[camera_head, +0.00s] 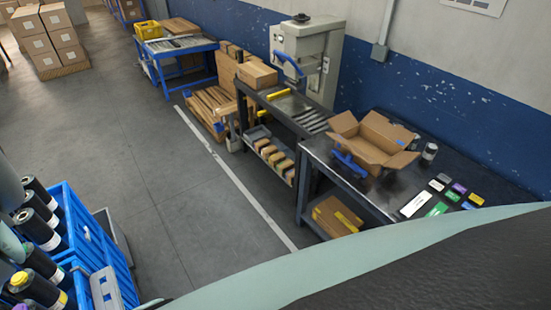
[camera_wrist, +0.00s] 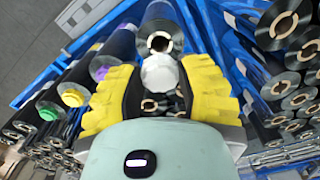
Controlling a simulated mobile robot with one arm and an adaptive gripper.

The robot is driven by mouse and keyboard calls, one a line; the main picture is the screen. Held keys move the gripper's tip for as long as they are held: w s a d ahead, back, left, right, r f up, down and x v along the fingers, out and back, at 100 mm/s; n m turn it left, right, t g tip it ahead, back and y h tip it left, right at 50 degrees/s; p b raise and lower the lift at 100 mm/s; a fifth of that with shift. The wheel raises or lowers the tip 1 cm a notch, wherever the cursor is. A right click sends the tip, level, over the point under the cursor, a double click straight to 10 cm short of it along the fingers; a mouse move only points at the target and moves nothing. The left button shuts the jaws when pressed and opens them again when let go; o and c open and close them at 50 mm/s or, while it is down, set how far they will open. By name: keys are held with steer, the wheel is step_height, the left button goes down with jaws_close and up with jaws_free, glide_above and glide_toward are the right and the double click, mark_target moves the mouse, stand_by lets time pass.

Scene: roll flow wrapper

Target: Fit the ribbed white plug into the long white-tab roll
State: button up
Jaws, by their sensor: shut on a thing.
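In the wrist view my gripper (camera_wrist: 158,85) has yellow padded fingers on both sides of the ribbed white plug (camera_wrist: 161,73) and is shut on it. Just beyond the plug is the open end of a dark roll (camera_wrist: 162,22) with a pale strip along its far part, probably the white-tab roll. Its hollow core (camera_wrist: 158,43) faces the plug, and the plug's far edge overlaps the roll's end in the picture. I cannot tell whether they touch. My gripper does not show in the head view.
Left of the gripper lie rolls with purple (camera_wrist: 103,70), yellow (camera_wrist: 74,95) and green (camera_wrist: 48,111) plugs. Many open-cored rolls (camera_wrist: 283,25) crowd the right. Blue crate walls (camera_wrist: 213,40) run close by. The head view shows the blue crate (camera_head: 88,240) and a bench with an open carton (camera_head: 372,140).

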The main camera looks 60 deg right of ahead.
steer(key=shift+f+b, duration=1.65)
steer(key=shift+f, duration=0.85)
steer(key=shift+r, duration=0.45)
steer(key=shift+r+p, duration=0.35)
steer(key=shift+r, duration=0.15)
stand_by(0.9)
steer(key=shift+r+p, duration=0.3)
steer(key=shift+r, duration=0.2)
steer(key=shift+r, duration=0.2)
steer(key=shift+f+b, duration=1.15)
steer(key=shift+f, duration=0.1)
stand_by(0.9)
